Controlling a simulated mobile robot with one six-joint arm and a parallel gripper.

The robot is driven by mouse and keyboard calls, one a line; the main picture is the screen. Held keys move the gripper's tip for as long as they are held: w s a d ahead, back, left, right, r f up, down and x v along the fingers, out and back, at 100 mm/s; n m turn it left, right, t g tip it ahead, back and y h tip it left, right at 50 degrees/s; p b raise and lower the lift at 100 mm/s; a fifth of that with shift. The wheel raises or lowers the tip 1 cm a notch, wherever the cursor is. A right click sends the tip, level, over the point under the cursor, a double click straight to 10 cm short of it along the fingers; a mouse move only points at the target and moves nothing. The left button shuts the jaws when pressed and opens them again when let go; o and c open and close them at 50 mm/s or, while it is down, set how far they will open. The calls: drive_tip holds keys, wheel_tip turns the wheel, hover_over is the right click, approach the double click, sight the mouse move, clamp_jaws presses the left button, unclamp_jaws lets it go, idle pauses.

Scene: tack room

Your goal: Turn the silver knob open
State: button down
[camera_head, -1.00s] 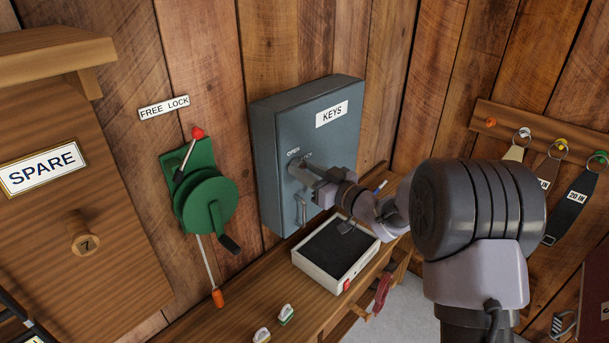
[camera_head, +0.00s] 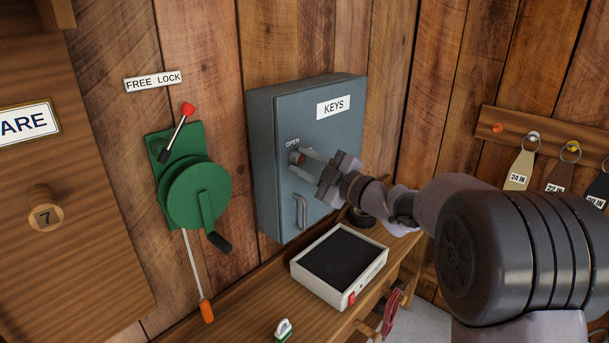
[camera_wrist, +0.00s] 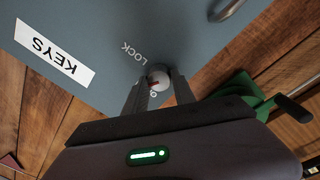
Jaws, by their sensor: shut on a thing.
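The silver knob (camera_head: 297,158) is on the front of the grey-blue key cabinet (camera_head: 262,150), just under the printed word OPEN. In the wrist view the knob (camera_wrist: 158,77) shows a red mark on its face, pointing toward the partly covered lettering opposite the word LOCK. My gripper (camera_head: 303,163) reaches in from the right, its two fingers on either side of the knob. In the wrist view my gripper's fingertips (camera_wrist: 157,80) are shut on the knob. The cabinet door is closed, with a bar handle (camera_head: 301,212) below the knob.
A green winch (camera_head: 197,195) with a red-tipped lever hangs left of the cabinet. A white tray with a dark pad (camera_head: 340,262) sits on the wooden bench (camera_head: 240,310) below. Key tags (camera_head: 520,168) hang at the right.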

drive_tip(key=n+b, duration=0.1)
drive_tip(key=n, duration=0.1)
drive_tip(key=shift+f+n+b, duration=0.15)
drive_tip(key=shift+n+b, duration=0.2)
drive_tip(key=shift+n, duration=0.05)
drive_tip(key=shift+n+y+b, duration=0.3)
drive_tip(key=shift+n+b, duration=0.15)
drive_tip(key=shift+n, duration=1.05)
drive_tip(key=c, duration=1)
unclamp_jaws()
drive_tip(key=shift+c, duration=0.2)
drive_tip(key=r+p+v, duration=0.1)
drive_tip(key=p+v, duration=0.3)
drive_tip(key=v, duration=1.3)
drive_tip(key=shift+d+f, duration=0.15)
drive_tip(key=shift+d, duration=0.2)
